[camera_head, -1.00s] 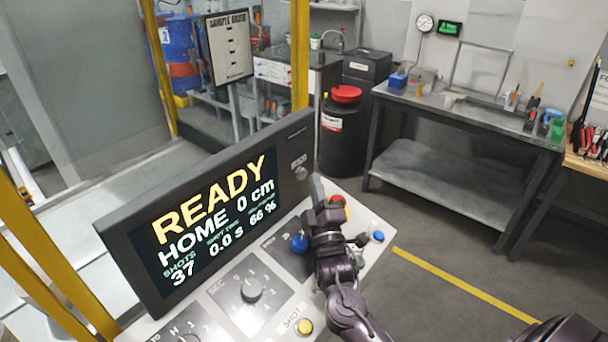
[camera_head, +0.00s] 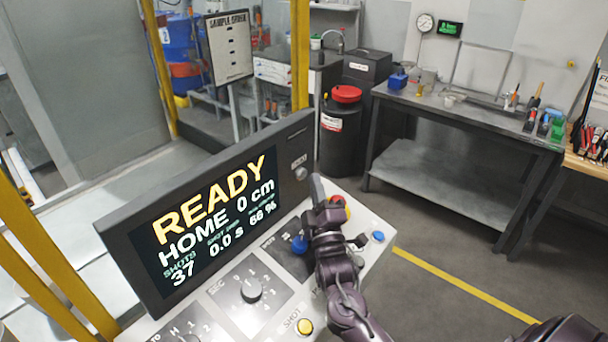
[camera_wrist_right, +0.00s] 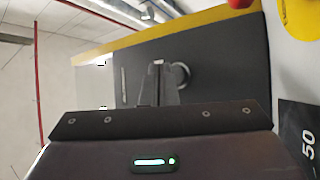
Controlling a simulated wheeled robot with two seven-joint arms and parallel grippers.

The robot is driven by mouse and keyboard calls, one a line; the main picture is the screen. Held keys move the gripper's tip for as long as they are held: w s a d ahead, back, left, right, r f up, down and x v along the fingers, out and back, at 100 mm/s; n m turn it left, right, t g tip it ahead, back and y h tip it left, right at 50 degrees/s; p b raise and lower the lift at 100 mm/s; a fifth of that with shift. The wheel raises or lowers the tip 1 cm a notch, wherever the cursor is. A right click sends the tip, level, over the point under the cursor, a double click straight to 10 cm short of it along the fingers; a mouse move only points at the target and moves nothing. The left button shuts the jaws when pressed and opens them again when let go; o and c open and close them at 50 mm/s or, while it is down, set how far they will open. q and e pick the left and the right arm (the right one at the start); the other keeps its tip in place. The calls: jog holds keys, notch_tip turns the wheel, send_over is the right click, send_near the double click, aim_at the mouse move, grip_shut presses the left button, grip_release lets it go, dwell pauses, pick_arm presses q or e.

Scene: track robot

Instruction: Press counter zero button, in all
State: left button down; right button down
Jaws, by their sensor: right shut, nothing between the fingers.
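A dark-framed display (camera_head: 213,222) reads READY, HOME 0 cm, SHOTS 37. A round silver button (camera_head: 300,173) sits on the right part of its frame under a small label too blurred to read. It is likely the counter zero button. In the right wrist view a round ring (camera_wrist_right: 182,76) shows on the dark panel, partly behind the fingers. My right gripper (camera_head: 317,184) is shut and empty, its tips just right of the button in the head view. I cannot tell whether they touch it. My left gripper is not in view.
The sloping console below the display bears a black knob (camera_head: 251,290), a yellow button (camera_head: 305,326), a blue knob (camera_head: 299,244), a blue button (camera_head: 378,236) and a red-and-yellow button (camera_head: 339,203) close beside my right gripper. A grey workbench (camera_head: 440,176) stands behind; open floor lies at right.

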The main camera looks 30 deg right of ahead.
dwell(0.7)
jog(key=shift+w+a, duration=0.15)
jog(key=shift+w, duration=0.25)
jog(key=shift+w+a, duration=0.15)
jog(key=shift+w, duration=0.25)
dwell(0.6)
jog(key=shift+s, duration=0.1)
jog(key=shift+s+d+p, duration=0.3)
jog(key=shift+s+p, duration=0.1)
jog(key=shift+s, duration=0.3)
jog(key=shift+s, duration=0.1)
jog(key=s, duration=0.1)
jog(key=s+d+p, duration=0.1)
jog(key=s, duration=0.1)
jog(key=s+d+p, duration=0.1)
jog(key=shift+s, duration=0.2)
